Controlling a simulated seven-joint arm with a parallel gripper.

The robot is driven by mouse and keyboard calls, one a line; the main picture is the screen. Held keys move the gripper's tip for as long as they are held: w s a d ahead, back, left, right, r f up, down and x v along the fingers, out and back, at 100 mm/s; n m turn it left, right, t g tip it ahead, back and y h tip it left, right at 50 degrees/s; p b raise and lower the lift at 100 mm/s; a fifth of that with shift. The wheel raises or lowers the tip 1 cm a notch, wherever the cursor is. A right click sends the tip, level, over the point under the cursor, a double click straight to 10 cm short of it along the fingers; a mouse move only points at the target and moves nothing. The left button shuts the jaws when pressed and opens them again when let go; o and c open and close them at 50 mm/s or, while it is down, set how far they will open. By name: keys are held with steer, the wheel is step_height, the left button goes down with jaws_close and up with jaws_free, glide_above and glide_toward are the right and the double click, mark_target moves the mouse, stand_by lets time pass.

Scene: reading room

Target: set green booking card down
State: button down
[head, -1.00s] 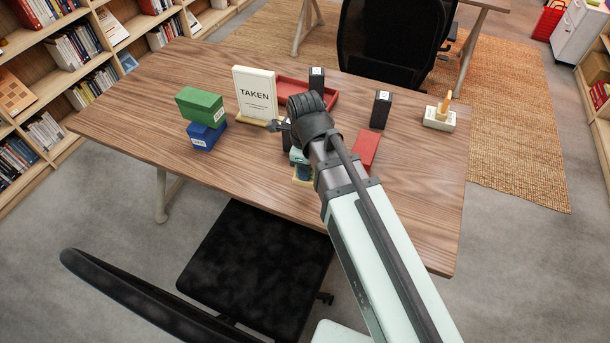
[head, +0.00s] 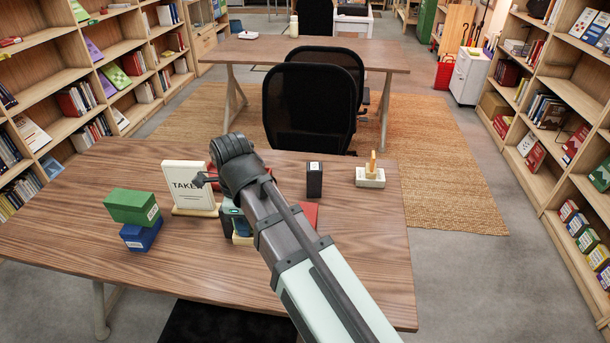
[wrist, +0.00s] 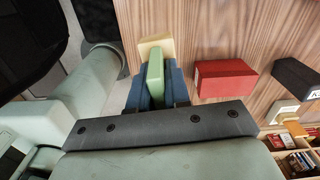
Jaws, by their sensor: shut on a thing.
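My gripper (wrist: 155,88) is shut on the green booking card (wrist: 155,75), which shows edge-on between its two blue fingers in the wrist view. A cream block (wrist: 155,46) lies right at the card's far end; I cannot tell whether they touch. In the head view, my arm hides most of the gripper and the card. A bit of the cream block (head: 242,240) shows below the fingers, over the near part of the wooden desk (head: 350,265).
A red box (wrist: 225,78) and a black box (wrist: 297,77) stand right of the gripper. A "TAKEN" sign (head: 185,185) stands behind it to the left. A green box (head: 132,207) rests on a blue box (head: 141,235). A cream holder (head: 370,178) stands at the back right.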

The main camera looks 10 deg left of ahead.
steer(key=w, duration=2.9)
steer(key=w+d+m, duration=0.1)
steer(key=w+d, duration=0.3)
steer(key=w, duration=0.5)
steer(key=w+d, duration=0.4)
steer(key=w, duration=0.5)
steer(key=shift+w+f, duration=0.2)
steer(key=shift+f, duration=7.45)
steer(key=shift+f, duration=0.15)
steer(key=c, duration=1.1)
jaws_free()
